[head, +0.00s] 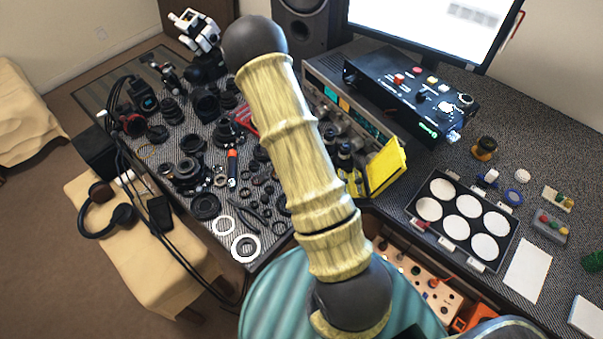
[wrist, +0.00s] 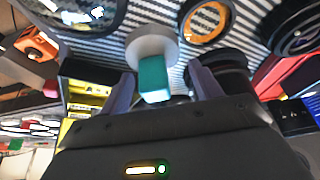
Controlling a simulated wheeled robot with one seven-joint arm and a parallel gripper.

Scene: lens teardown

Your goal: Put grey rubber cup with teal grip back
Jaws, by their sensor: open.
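The grey rubber cup (wrist: 152,43) shows in the wrist view against the striped mat, with its teal grip (wrist: 153,80) pointing toward my gripper. My gripper (wrist: 161,72) is open, with one finger on each side of the teal grip. I see a gap at the right finger; whether the left finger touches the grip I cannot tell. In the head view my arm covers the middle of the scene, and I cannot make out my gripper or the cup there.
Dark lens parts crowd the striped mat (head: 232,244). A ring with an orange inside (wrist: 205,22) and dark round parts lie close around the cup. A yellow bin (head: 384,168) stands right of my arm. A tray of white discs (head: 462,222) is farther right.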

